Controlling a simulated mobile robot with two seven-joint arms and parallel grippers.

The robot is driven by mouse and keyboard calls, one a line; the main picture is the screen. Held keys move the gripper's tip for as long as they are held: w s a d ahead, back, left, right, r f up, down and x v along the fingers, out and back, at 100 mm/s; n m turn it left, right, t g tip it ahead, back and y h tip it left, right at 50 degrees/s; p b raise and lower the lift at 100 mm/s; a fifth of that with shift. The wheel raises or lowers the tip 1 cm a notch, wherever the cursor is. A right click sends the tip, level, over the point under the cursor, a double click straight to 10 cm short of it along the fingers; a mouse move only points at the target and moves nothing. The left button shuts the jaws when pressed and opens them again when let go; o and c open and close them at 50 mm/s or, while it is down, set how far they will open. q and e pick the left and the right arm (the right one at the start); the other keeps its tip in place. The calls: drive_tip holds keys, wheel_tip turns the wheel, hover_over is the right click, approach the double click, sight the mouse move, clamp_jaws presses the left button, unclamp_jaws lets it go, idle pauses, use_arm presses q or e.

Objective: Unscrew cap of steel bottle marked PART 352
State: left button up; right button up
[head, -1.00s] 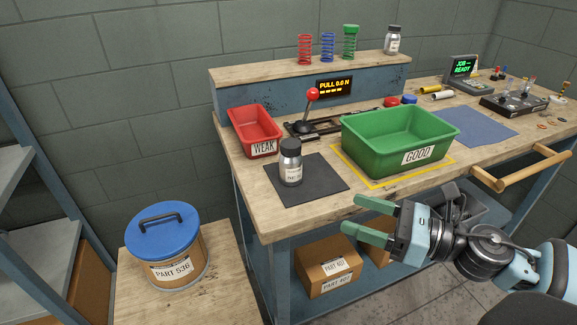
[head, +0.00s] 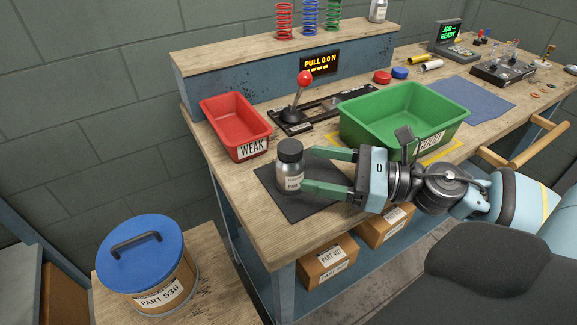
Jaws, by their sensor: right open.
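The steel bottle (head: 292,178) stands upright on a dark mat (head: 318,212) near the workbench's left front corner. Its black cap (head: 290,151) is on top. Its label is partly covered by a finger, and only "PART" can be made out. My right gripper (head: 306,170) comes in from the right. Its two green fingers are open, one behind the bottle and one in front of its right side, with the tips close to it. I cannot tell whether they touch it. My left gripper is not in view.
A red WEAK bin (head: 236,125) stands behind the bottle to the left, and a green GOOD bin (head: 405,113) to the right. A red-knobbed lever (head: 304,79) stands behind. A blue-lidded PART 536 tub (head: 141,253) is at lower left. Another bottle (head: 378,10) stands on the back shelf.

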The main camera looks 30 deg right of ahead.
sight(283, 163)
drive_tip(key=shift+x, duration=0.95)
drive_tip(key=shift+w, duration=0.1)
drive_tip(key=shift+w+a, duration=0.45)
drive_tip(key=shift+w, duration=0.05)
drive_tip(key=shift+p+x, duration=0.7)
drive_tip(key=shift+x, duration=0.7)
drive_tip(key=shift+w+a+f, duration=0.2)
drive_tip(key=shift+w+a, duration=0.1)
drive_tip(key=shift+a, duration=0.1)
drive_tip(key=c, duration=1.2)
